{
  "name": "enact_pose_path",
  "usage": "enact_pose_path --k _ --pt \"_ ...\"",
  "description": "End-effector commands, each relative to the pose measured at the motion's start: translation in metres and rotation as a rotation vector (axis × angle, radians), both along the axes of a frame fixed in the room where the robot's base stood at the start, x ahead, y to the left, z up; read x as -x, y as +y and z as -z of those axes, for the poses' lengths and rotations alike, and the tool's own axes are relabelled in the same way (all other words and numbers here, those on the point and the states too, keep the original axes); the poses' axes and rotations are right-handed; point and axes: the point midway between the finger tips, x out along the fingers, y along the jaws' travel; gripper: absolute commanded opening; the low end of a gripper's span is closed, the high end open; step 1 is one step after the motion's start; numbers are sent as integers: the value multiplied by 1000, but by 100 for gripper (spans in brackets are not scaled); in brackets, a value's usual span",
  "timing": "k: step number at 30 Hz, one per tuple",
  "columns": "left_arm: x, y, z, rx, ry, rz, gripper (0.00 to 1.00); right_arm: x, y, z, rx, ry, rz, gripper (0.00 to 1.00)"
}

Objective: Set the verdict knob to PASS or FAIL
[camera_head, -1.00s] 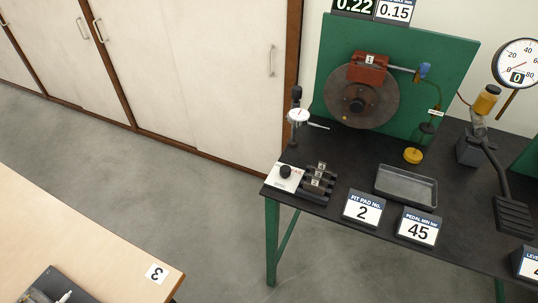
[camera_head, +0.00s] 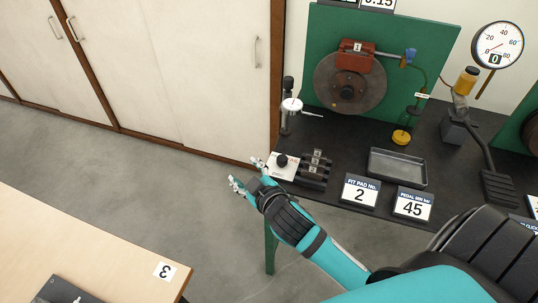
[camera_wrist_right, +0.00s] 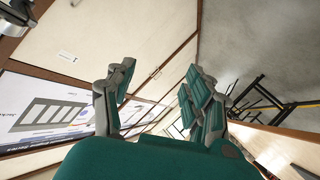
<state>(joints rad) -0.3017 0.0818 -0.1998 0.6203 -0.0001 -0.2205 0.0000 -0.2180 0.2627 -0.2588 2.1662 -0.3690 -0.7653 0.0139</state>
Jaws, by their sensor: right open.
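The verdict knob (camera_head: 282,160) is a small black knob on a white plate (camera_head: 289,171) at the near left corner of the black bench. Which mark it points at is too small to read. My right gripper (camera_head: 248,173) is open and empty, just left of the plate and apart from the knob. In the right wrist view its two fingers (camera_wrist_right: 157,98) stand wide apart with nothing between them; the knob does not show there. My left gripper is not in view.
Pads in a black rack (camera_head: 314,168) stand right of the plate. A dial gauge on a stand (camera_head: 291,106) is behind it.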

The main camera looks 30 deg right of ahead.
Motion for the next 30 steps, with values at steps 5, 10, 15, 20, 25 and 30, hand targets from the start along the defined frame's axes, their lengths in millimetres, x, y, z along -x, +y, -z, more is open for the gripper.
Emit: enact_pose_path --k 5,10,15,20,25,30 --pt "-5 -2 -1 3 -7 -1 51 -45 28 -83 155 -338 -161 53" --pt "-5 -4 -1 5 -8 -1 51 -61 83 -173 393 -736 -421 53" --pt "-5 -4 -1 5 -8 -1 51 -38 154 -219 742 -1105 -827 53" --pt "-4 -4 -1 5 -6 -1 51 -15 181 -193 1117 -1261 -1282 53" --pt "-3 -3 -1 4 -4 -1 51 -18 134 -137 1515 -1123 -1807 53" --pt "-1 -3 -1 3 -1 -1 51 -36 19 -114 1780 -646 -2260 53"
